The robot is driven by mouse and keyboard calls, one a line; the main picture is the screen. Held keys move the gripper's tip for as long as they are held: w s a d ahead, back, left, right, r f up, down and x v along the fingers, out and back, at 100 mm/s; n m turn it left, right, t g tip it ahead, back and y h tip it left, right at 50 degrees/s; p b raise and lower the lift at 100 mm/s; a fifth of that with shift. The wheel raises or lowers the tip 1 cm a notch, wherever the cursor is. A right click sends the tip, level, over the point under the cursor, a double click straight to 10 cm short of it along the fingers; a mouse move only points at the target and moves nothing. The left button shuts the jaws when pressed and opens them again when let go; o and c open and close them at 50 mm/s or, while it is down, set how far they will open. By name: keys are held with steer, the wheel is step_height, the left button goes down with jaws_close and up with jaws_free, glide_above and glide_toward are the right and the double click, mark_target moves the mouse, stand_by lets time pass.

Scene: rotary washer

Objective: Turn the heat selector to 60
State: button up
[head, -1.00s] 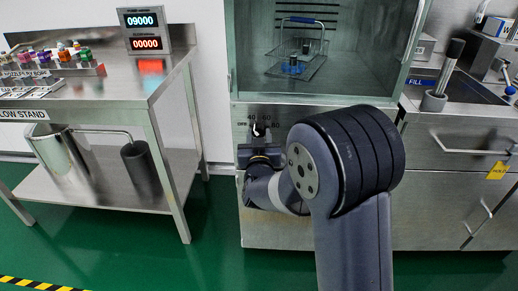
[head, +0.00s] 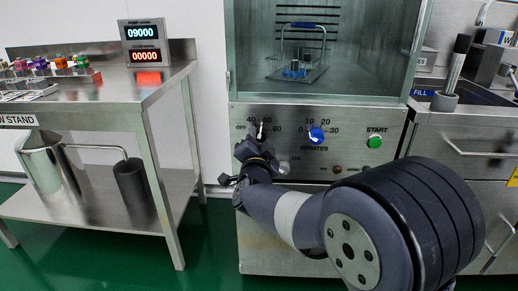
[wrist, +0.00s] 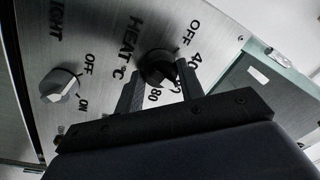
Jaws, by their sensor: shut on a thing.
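The heat selector is a black round knob (wrist: 157,64) on the steel panel, under the HEAT °C lettering in the wrist view. Marks OFF, 40 and 80 show around it; the 60 mark is partly covered. My gripper (wrist: 160,84) has one finger on either side of the knob and is shut on it. The exact pointer direction is hard to tell. In the head view the knob (head: 262,131) is at the panel's upper left, just above my gripper (head: 252,146), which partly covers it.
A light knob (wrist: 60,85) with OFF and ON is beside it in the wrist view. A blue minutes knob (head: 316,134) and green START button (head: 375,142) are to the right. The glass chamber (head: 325,50) is above. A steel stand (head: 110,100) is left.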

steer(key=shift+m+b, duration=0.4)
steer(key=shift+m, duration=0.6)
steer(key=o, duration=1)
steer(key=shift+s, duration=0.1)
steer(key=shift+s+a+f+p, duration=0.15)
steer(key=shift+s+p, duration=0.25)
steer(key=shift+s, duration=1.35)
steer(key=shift+s+f+p, duration=0.2)
steer(key=shift+s+p, duration=0.15)
steer(key=shift+s, duration=1.45)
steer(key=shift+s+a+f+p, duration=0.15)
steer(key=shift+s+p, duration=0.25)
steer(key=shift+s, duration=1.35)
steer(key=shift+w+d, duration=0.1)
